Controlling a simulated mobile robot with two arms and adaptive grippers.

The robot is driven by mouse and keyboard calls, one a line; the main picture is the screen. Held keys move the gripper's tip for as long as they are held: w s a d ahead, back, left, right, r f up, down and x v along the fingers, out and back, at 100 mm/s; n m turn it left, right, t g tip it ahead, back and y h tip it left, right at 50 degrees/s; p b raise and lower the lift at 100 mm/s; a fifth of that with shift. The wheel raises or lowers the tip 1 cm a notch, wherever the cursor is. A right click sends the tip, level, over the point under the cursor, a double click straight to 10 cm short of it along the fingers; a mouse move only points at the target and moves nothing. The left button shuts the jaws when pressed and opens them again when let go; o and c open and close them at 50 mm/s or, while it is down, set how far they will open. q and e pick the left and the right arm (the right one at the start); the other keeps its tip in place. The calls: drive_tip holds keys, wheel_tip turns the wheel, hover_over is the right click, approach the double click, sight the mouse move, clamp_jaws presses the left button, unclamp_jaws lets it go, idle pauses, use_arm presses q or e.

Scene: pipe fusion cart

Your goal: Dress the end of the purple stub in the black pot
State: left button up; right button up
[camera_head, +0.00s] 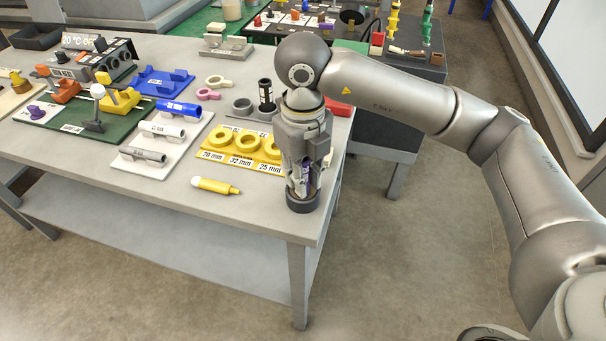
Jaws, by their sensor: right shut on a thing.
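My right gripper (303,188) points straight down at the table's front right corner. It is shut on the purple stub (305,181), which shows only as a thin strip between the fingers. The black pot (302,205) stands directly below, near the table edge. The stub's lower end is at or inside the pot's mouth; the fingers hide exactly how deep. My left gripper is not in view.
A yellow ring holder (228,155) marked 20, 32 and 25 mm stands just left of my gripper. A yellow marker (215,186) lies in front of it. A white tray (150,168) holds pipe pieces. The table's front left is clear.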

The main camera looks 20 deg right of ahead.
drive_tip(key=shift+f+m, duration=0.1)
drive_tip(key=shift+m, duration=1)
drive_tip(key=shift+f+n+b, duration=0.1)
drive_tip(key=shift+n+b, duration=0.5)
drive_tip(key=n+b, duration=0.1)
drive_tip(key=n, duration=0.1)
drive_tip(key=shift+n+b, duration=0.3)
drive_tip(key=shift+b, duration=0.05)
drive_tip(key=shift+n+b, duration=0.45)
drive_tip(key=shift+n, duration=0.25)
drive_tip(key=shift+n+b, duration=0.3)
drive_tip(key=shift+n, duration=0.5)
drive_tip(key=shift+m, duration=0.9)
drive_tip(key=m, duration=0.5)
drive_tip(key=shift+n+b, duration=0.6)
drive_tip(key=shift+n, duration=0.3)
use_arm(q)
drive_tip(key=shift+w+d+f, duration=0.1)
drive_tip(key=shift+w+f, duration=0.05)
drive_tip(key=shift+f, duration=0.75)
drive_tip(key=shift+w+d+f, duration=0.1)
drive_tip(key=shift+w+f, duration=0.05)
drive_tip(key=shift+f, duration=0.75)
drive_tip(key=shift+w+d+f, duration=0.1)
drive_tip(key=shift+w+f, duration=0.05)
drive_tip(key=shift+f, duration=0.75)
use_arm(e)
drive_tip(key=shift+n, duration=0.6)
use_arm(q)
drive_tip(key=shift+b, duration=0.35)
